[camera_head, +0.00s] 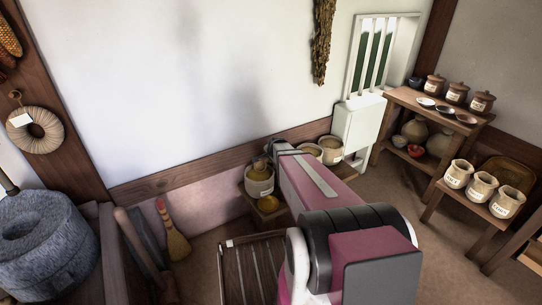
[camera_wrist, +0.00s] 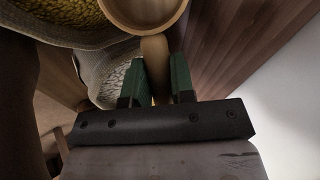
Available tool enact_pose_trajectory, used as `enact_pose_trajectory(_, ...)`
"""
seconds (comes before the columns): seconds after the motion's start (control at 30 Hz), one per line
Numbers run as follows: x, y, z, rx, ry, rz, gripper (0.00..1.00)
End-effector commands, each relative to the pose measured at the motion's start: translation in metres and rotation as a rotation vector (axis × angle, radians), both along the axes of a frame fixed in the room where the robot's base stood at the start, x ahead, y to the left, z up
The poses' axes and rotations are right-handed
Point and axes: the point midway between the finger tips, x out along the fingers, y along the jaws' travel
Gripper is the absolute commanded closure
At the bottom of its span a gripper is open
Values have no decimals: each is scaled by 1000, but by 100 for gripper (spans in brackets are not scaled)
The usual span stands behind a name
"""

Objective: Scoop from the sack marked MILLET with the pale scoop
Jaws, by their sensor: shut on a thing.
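My gripper (camera_wrist: 157,72) shows in the wrist view with its two green fingers shut on the handle of a pale wooden scoop (camera_wrist: 146,27). The scoop's round bowl is at the top edge and partly cut off. Beside it at the upper left is an open sack (camera_wrist: 95,45) of yellowish grain. In the head view several sacks stand by the wall: a labelled one (camera_head: 259,187) left of my arm, and two more (camera_head: 331,157) (camera_head: 308,150) behind it. Their labels are too small to read. My arm hides the gripper there.
A stone quern (camera_head: 40,245) and a broom (camera_head: 175,240) are at the left. A slatted wooden piece (camera_head: 250,268) lies below the sacks. Shelves with jars (camera_head: 455,93) and a low bench with labelled pots (camera_head: 482,187) stand at the right. Floor is clear between.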

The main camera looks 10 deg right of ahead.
Motion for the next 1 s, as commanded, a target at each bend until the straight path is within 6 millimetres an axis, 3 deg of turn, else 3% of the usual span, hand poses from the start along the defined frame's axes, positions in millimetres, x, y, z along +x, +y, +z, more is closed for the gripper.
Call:
enact_pose_trajectory(0.53,1,0,-36,1,0,-1,100)
enact_pose_trajectory(1.0,-26,12,-36,3,8,0,100)
